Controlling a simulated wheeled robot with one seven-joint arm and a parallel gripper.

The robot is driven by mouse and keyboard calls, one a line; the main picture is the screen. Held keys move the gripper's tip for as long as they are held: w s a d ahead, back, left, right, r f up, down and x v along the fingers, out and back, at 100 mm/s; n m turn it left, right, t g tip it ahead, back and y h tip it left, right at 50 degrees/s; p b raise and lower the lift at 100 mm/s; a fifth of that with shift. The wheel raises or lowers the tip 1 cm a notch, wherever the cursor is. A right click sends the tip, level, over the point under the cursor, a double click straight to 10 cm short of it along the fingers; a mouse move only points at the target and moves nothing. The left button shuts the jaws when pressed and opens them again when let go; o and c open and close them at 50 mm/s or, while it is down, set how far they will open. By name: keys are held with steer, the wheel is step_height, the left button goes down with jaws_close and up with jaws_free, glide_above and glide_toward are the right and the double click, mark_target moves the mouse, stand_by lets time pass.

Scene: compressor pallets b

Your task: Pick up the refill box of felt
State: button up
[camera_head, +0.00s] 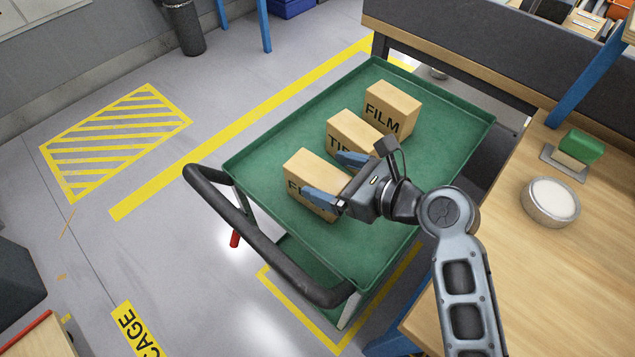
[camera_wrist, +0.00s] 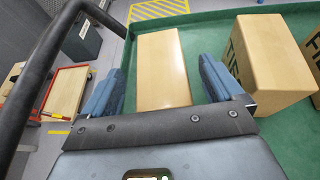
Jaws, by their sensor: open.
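Three cardboard boxes stand in a row on the green cart tray (camera_head: 420,200). The nearest box (camera_head: 305,180) shows a black label starting with "F", the rest hidden by my gripper's finger. The middle box (camera_head: 352,130) reads "TIE", partly covered, and the far box (camera_head: 392,105) reads "FILM". My gripper (camera_head: 337,178) is open at the nearest box, one finger on each side of it. In the wrist view, that box (camera_wrist: 163,65) lies between the open fingers (camera_wrist: 160,82), with a gap at both sides. How far down the fingers reach is unclear.
The middle box (camera_wrist: 262,65) stands close beyond the right finger in the wrist view. The cart's black handle (camera_head: 265,235) is at the near left. A wooden bench (camera_head: 575,270) with a round container (camera_head: 550,202) and a green-topped block (camera_head: 578,150) stands right.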

steer(key=shift+x, duration=1.15)
jaws_close()
